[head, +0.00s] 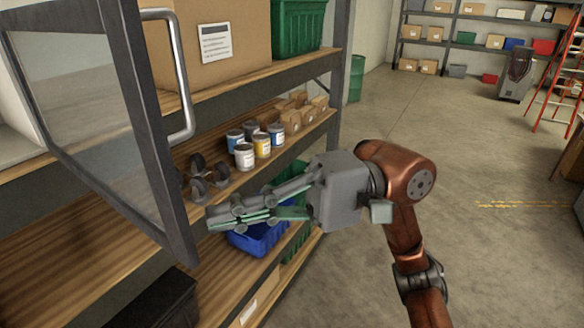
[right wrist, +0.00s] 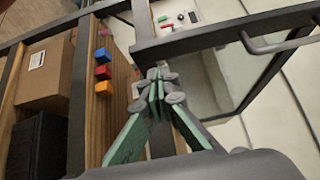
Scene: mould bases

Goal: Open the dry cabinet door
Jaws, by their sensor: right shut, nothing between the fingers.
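The dry cabinet door (head: 152,135) is a grey frame around a clear glass pane on the left of the head view. It stands open at an angle, with a pale cabinet interior (head: 15,148) behind it. Its silver bar handle (head: 182,75) is on the right frame member; the handle also shows in the right wrist view (right wrist: 272,48). My right gripper (head: 213,218) is shut and empty, its fingertips close to the door's lower right frame, below the handle. I cannot tell whether they touch the frame. In the right wrist view the fingertips (right wrist: 157,77) are by a grey frame bar. My left gripper is not in view.
A wooden shelf rack beside the door holds a large cardboard box (head: 215,35), several cans (head: 244,156), black casters (head: 198,186) and a blue bin (head: 252,238). A green bin (head: 297,27) sits above. Open concrete floor (head: 480,150) lies to the right, with a red ladder (head: 556,82) beyond.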

